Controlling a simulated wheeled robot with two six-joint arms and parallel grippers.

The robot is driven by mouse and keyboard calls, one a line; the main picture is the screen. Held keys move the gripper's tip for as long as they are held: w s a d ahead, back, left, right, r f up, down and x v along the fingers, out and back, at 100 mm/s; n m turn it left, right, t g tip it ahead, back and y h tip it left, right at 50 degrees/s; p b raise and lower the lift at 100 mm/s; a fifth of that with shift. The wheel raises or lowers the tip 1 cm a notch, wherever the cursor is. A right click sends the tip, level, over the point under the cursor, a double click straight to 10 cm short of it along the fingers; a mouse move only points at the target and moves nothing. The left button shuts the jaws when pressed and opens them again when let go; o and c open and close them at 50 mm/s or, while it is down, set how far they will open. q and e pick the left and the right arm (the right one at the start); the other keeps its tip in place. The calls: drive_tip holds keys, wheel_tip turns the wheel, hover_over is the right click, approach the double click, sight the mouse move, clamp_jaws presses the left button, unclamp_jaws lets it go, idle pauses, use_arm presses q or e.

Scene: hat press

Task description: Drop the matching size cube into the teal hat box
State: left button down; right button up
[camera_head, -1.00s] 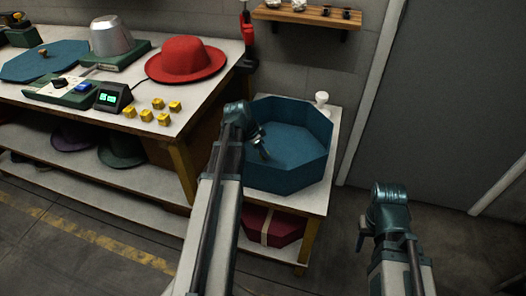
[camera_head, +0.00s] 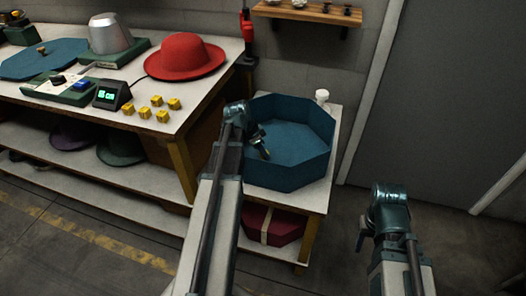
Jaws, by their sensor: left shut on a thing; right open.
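The teal hat box (camera_head: 300,171), eight-sided and open at the top, stands on a low white side table. My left gripper (camera_head: 261,150) is over the left part of its opening, pointing down into it. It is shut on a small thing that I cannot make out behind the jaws. Several small yellow cubes (camera_head: 157,101) lie on the workbench, in front of the red hat. A small black display (camera_head: 112,94) with green digits stands beside them; I cannot read it surely. My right gripper (camera_head: 361,240) is open and empty, low at the right, away from the box.
The workbench (camera_head: 205,93) also holds a red hat (camera_head: 187,58), a metal hat form (camera_head: 109,36) and a teal lid (camera_head: 45,58). A white cup-like thing (camera_head: 322,96) stands behind the box. A dark red box (camera_head: 270,222) is on the shelf below. Floor at the right is clear.

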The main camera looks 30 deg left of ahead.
use_arm(q)
drive_tip(key=shift+w+d, duration=0.1)
drive_tip(key=shift+d, duration=0.05)
drive_tip(key=c, duration=0.5)
unclamp_jaws()
drive_tip(key=shift+w+f, duration=0.1)
drive_tip(key=shift+r+p, duration=0.3)
drive_tip(key=shift+p, duration=0.1)
drive_tip(key=p+v, duration=1.2)
drive_tip(key=v, duration=0.1)
drive_tip(key=shift+s+a, duration=0.25)
drive_tip(key=shift+s, duration=0.05)
